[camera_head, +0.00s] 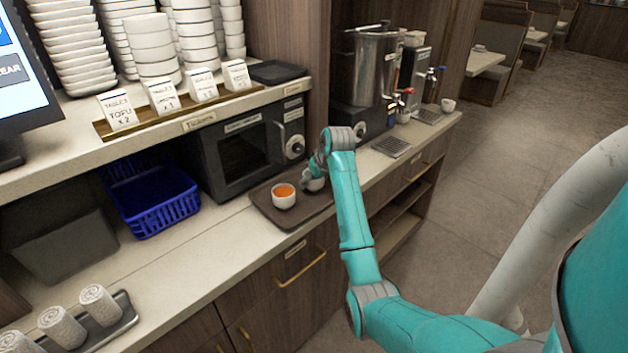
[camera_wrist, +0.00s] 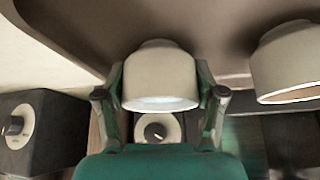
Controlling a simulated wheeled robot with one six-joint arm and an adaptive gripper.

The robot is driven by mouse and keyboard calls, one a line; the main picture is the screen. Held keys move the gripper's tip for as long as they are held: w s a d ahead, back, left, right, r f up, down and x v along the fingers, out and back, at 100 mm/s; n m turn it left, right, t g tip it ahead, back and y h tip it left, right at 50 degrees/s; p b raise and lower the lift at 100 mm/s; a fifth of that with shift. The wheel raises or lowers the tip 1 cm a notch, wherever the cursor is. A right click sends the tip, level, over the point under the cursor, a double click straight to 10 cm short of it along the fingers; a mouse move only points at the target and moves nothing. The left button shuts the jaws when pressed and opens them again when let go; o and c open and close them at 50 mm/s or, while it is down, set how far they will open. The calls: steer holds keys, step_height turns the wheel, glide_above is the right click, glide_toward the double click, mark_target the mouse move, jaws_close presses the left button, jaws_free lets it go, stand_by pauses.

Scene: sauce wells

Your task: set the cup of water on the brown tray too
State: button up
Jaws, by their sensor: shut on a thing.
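The brown tray (camera_head: 297,219) lies on the counter in front of the dark microwave and shows in the wrist view (camera_wrist: 215,28). My gripper (camera_head: 316,176) is over the tray's right part. In the wrist view my gripper (camera_wrist: 160,82) has a finger on each side of a pale cup (camera_wrist: 158,72) with clear, bluish water inside, and is shut on it. The cup's base is at or very near the tray; I cannot tell if it touches. The head view half hides this cup (camera_head: 314,185). A white cup of orange-red liquid (camera_head: 284,197) stands on the tray to its left.
The microwave (camera_head: 249,145) stands close behind the tray. A blue basket (camera_head: 155,200) is to the left. A steel urn (camera_head: 372,65) and a drip grate (camera_head: 391,145) are to the right. The counter between basket and tray is clear.

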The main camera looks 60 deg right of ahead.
steer(key=shift+f, duration=0.1)
steer(key=o, duration=1.3)
steer(key=v, duration=1.2)
steer(key=shift+s+a, duration=0.1)
steer(key=shift+s, duration=0.05)
